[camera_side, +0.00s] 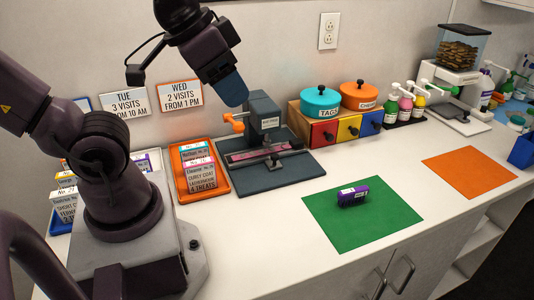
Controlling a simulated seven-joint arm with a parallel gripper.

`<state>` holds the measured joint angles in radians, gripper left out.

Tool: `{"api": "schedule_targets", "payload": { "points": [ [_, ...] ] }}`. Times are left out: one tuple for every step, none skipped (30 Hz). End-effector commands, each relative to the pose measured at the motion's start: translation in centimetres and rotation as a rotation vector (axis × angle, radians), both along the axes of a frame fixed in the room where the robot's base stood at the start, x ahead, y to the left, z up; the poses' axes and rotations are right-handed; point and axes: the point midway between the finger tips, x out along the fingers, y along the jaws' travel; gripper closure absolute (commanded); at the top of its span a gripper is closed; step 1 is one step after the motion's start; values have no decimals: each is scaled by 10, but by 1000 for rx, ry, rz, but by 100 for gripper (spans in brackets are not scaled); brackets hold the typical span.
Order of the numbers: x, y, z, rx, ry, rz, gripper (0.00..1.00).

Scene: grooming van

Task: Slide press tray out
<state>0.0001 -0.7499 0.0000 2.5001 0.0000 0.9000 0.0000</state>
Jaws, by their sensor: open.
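The dark press (263,110) stands on its dark base plate (285,175) near the wall, with an orange lever handle (233,121) on its left side. The press tray (240,156), a low slide with a pinkish strip, lies under the press head, and a small dark knob shows at its front. My gripper (236,103) points down, above and just left of the press head, close to the orange handle. It is open and appears empty. Its fingers overlap in this view, so the gap between them is hidden. I cannot tell whether it touches the press.
An orange tray (184,192) with printed cards stands left of the press. Teal (320,101) and orange (359,95) lidded pots sit on coloured drawers to its right. The counter in front of the press is clear.

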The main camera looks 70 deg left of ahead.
Motion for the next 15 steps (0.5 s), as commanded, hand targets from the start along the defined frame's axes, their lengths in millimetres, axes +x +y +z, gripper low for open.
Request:
{"api": "schedule_targets", "payload": {
  "points": [
    [0, -1, 0, 0, 3, -4, 50],
    [1, -2, -2, 0, 12, -9, 50],
    [2, -2, -6, -1, 31, -12, 50],
    [3, -3, -10, -5, 52, -14, 50],
    [5, -2, -15, -9, 76, -14, 50],
    [8, -1, -22, -18, 115, -12, 50],
    [11, -1, -27, -26, 147, -8, 50],
    [14, 1, -34, -35, 180, -2, 50],
    [20, 4, -43, -46, 224, 10, 50],
    [25, 6, -50, -57, 253, 27, 50],
    [31, 9, -57, -67, 279, 51, 50],
    [38, 13, -66, -78, 312, 87, 50],
    [44, 17, -74, -86, 333, 121, 50],
    [49, 21, -82, -91, 354, 155, 50],
    [56, 27, -93, -95, 376, 205, 50]
  ]
}}
